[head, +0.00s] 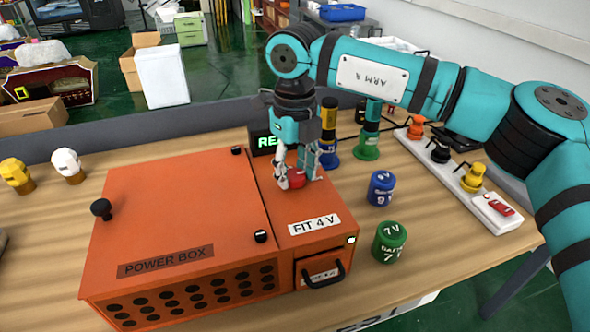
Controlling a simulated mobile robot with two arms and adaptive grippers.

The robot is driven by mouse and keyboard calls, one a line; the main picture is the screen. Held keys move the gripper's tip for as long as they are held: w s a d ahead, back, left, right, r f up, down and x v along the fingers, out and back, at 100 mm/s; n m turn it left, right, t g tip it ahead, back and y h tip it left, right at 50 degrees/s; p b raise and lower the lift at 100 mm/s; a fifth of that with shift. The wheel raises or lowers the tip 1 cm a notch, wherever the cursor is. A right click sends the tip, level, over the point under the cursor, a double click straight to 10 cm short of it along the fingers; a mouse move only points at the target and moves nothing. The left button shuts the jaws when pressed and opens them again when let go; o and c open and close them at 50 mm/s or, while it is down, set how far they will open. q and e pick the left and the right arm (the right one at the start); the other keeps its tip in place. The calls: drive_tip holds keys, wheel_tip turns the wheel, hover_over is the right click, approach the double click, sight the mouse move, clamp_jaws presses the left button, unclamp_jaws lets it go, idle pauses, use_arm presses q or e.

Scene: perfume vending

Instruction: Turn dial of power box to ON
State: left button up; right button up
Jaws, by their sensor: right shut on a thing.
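The orange power box (175,205) sits on the wooden table, labelled "POWER BOX" on its front part and "FIT 4 V" on its right part. A red dial (297,178) is on top of the box's right part, behind the "FIT 4 V" label. My right gripper (297,180) points down from above and is shut on the red dial. Its fingers partly hide the dial, and I cannot read the dial's position. My left gripper is not in view.
A blue battery (381,188) and a green battery (389,242) stand right of the box. A white power strip (490,212) with coloured plugs lies further right. A dark display (264,141) stands behind the box. Yellow and white small heads (66,163) stand at left.

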sight(295, 173)
drive_tip(key=shift+w+r, duration=0.15)
drive_tip(key=o, duration=1.1)
drive_tip(key=shift+o, duration=0.4)
wheel_tip(295, 173, up, 12)
